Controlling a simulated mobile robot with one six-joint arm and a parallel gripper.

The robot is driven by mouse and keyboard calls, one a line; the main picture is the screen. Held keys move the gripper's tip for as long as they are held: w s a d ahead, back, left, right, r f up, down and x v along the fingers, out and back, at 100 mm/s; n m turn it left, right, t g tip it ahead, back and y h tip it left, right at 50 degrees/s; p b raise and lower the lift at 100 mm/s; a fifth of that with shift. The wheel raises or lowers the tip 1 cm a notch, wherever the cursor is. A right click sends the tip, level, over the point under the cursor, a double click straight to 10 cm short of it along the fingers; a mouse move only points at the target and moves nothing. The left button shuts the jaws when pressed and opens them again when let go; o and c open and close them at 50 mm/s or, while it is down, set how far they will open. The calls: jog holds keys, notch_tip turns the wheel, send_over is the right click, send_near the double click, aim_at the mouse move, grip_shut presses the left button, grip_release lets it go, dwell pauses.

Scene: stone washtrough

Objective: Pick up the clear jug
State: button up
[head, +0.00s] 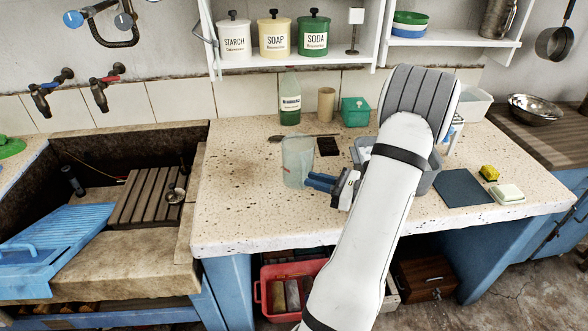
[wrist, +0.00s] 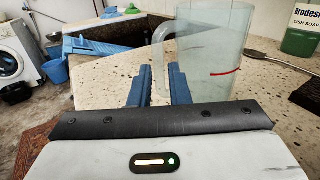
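The clear jug (head: 298,158) stands upright on the speckled stone counter, left of my arm in the head view. In the wrist view the jug (wrist: 208,62) is large, with a red line on its side and its handle (wrist: 158,60) toward the left. My gripper (head: 319,182) is at the jug's lower right in the head view. In the wrist view my gripper's blue fingers (wrist: 160,78) are apart, with the handle showing in the gap between them. I cannot tell whether either finger touches the jug.
A green soap bottle (head: 289,100) and a brown cup (head: 326,104) stand behind the jug. A grey basin (head: 425,178) is partly hidden behind my arm. The counter (head: 235,190) left of the jug is clear.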

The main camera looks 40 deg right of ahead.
aim_at(299, 167)
jog(key=x, duration=0.5)
jog(key=shift+w+a, duration=0.2)
jog(key=shift+w, duration=0.15)
jog(key=shift+c, duration=0.6)
grip_shut()
